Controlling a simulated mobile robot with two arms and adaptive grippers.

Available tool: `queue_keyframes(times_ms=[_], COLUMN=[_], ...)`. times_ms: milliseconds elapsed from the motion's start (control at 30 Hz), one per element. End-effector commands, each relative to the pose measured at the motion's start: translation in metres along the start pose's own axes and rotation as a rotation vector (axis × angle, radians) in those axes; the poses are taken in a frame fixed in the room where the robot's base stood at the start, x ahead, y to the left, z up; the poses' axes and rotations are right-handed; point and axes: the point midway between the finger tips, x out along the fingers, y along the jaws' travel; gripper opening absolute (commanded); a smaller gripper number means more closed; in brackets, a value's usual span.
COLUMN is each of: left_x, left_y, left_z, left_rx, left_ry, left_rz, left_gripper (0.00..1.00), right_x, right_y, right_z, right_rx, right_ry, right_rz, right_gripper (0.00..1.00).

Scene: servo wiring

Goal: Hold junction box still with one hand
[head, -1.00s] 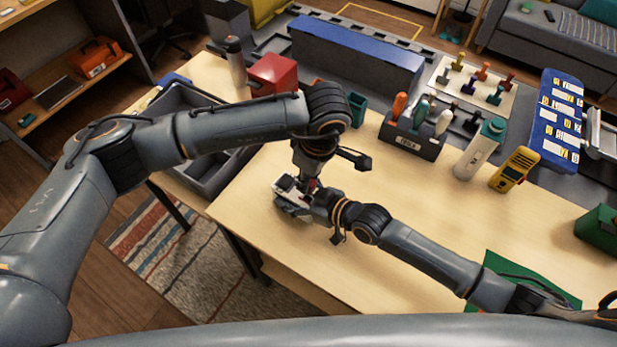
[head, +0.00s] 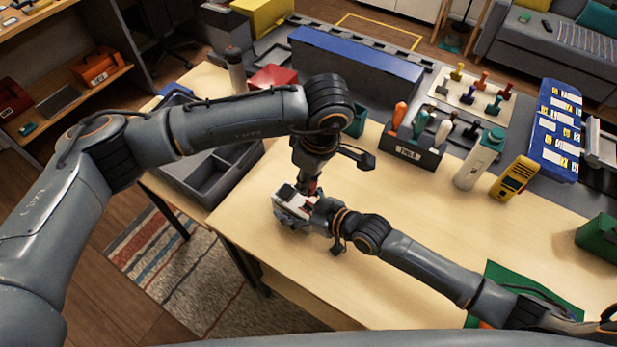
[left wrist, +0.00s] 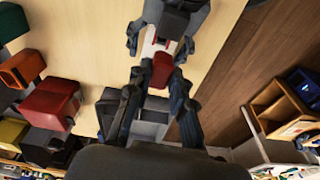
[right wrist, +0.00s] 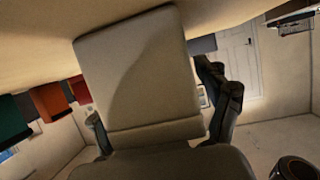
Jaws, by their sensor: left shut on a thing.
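The junction box (head: 287,197), a small pale box, sits at the near left part of the wooden table. It shows between the right gripper's fingers in the left wrist view (left wrist: 152,47) and fills the middle of the right wrist view (right wrist: 138,75). My right gripper (head: 304,213) has one finger on each side of the box; whether they press on it is unclear. My left gripper (left wrist: 157,80) points down over the box, shut on a small red part (left wrist: 162,70). The red part is at the box's edge; whether it is seated is hidden.
A tool holder (head: 408,152), a white bottle (head: 478,160) and a yellow meter (head: 514,178) stand behind to the right. The table's middle is clear.

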Motion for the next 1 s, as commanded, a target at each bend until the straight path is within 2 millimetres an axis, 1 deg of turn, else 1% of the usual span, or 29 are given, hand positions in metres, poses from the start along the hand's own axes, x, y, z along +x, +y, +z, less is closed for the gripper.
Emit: queue_keyframes(times_ms=[367,467,567,900,1000], left_x=[0.0,0.0,0.0,0.0,0.0], left_y=[0.0,0.0,0.0,0.0,0.0], left_z=[0.0,0.0,0.0,0.0,0.0], left_rx=[0.0,0.0,0.0,0.0,0.0], left_ry=[0.0,0.0,0.0,0.0,0.0], left_rz=[0.0,0.0,0.0,0.0,0.0], left_gripper=[0.0,0.0,0.0,0.0,0.0], right_x=[0.0,-0.004,-0.017,-0.088,-0.103], right_y=[0.0,0.0,0.001,0.0,0.0], right_z=[0.0,0.0,0.001,0.002,0.002], right_rx=[0.0,0.0,0.0,-0.001,0.0], right_ry=[0.0,0.0,-0.001,-0.003,-0.003], right_rz=[0.0,0.0,0.001,0.0,0.0], right_gripper=[0.95,0.95,0.95,0.95,0.95])
